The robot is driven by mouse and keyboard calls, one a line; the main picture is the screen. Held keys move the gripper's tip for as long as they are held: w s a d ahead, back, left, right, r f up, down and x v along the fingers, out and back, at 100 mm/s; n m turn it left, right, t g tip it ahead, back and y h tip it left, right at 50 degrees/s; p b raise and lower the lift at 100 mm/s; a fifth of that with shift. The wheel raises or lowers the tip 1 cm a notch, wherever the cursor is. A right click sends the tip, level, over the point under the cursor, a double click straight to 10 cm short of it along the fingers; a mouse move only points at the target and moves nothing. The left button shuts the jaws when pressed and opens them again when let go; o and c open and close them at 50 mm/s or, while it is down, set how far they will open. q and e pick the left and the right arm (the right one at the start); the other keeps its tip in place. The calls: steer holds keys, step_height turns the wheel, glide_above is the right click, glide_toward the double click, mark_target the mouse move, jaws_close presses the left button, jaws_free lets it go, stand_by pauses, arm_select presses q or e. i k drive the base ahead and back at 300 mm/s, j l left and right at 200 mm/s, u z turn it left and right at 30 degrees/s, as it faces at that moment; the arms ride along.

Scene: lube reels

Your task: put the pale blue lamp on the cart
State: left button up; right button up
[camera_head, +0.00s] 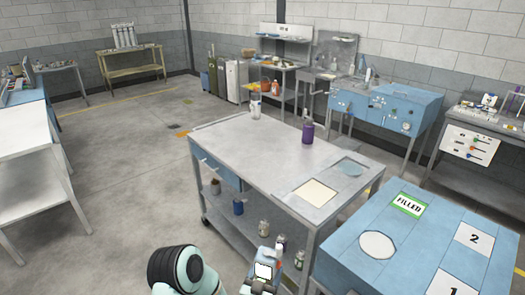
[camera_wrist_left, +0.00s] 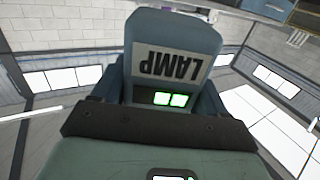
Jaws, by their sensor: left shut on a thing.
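The pale blue lamp (camera_wrist_left: 175,35) fills the middle of the left wrist view. It has a grey label reading LAMP, upside down there, and two green lit squares below it. My left gripper (camera_wrist_left: 162,98) is shut on it. In the head view the left gripper (camera_head: 262,283) is at the bottom edge, low in front of the cart, and the lamp is too small to make out clearly. The grey cart (camera_head: 235,150) stands in the middle, with a blue drawer and a lower shelf. My right gripper is not in view.
A blue table (camera_head: 340,262) with FILLED, 1 and 2 labels stands close at right.

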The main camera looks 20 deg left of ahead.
mark_target(238, 156)
steer(key=i+j+z, duration=0.1)
steer(key=j, duration=0.4)
steer(key=i+j+z, duration=0.15)
steer(key=j, duration=0.4)
steer(key=i+j+z, duration=0.1)
steer(key=j, duration=0.4)
steer(key=i+j+z, duration=0.15)
steer(key=j, duration=0.4)
steer(key=i+j+z, duration=0.1)
steer(key=j, duration=0.45)
